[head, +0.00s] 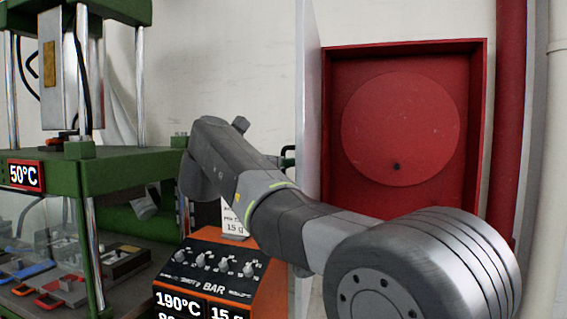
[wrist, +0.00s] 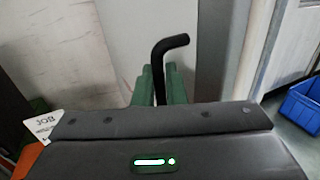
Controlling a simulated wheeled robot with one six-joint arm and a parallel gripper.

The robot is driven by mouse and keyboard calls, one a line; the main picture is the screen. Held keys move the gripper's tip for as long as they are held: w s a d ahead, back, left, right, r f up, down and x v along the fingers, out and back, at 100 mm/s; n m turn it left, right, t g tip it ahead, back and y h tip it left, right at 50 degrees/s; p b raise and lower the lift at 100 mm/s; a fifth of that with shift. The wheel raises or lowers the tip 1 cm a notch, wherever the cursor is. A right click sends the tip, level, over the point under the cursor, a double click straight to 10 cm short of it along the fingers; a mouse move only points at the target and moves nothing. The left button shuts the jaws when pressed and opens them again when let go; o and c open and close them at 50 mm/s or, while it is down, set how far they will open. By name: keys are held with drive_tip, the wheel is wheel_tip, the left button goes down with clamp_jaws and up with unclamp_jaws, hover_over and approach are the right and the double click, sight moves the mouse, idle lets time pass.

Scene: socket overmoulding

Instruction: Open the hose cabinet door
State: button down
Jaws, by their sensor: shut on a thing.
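The red hose cabinet (head: 333,130) is on the wall at the right in the head view, its inside showing with a round red reel (head: 402,125). Its pale door (head: 309,100) stands swung out at the cabinet's left side, seen nearly edge-on. My gripper (head: 288,157) is on the outer, left side of the door, partly hidden behind my arm. In the wrist view its green fingers (wrist: 161,84) are shut on a black bent handle (wrist: 167,50), whose top bends right. Where the handle joins the door is unclear.
A green press (head: 105,170) stands at the left. An orange control box (head: 215,275) with knobs stands below my arm. A red pipe (head: 509,120) runs up right of the cabinet. A blue bin (wrist: 300,103) is on the floor at right in the wrist view.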

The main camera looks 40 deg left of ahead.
drive_tip(key=c, duration=1.5)
unclamp_jaws()
drive_tip(key=shift+a+f, duration=0.3)
drive_tip(key=shift+f, duration=0.2)
drive_tip(key=shift+d+r, duration=0.15)
drive_tip(key=shift+r, duration=0.05)
drive_tip(key=s, duration=1.4)
drive_tip(key=shift+d, duration=0.4)
drive_tip(key=shift+w, duration=0.1)
drive_tip(key=w, duration=1.4)
drive_tip(key=shift+a+r, duration=0.1)
drive_tip(key=shift+a, duration=0.2)
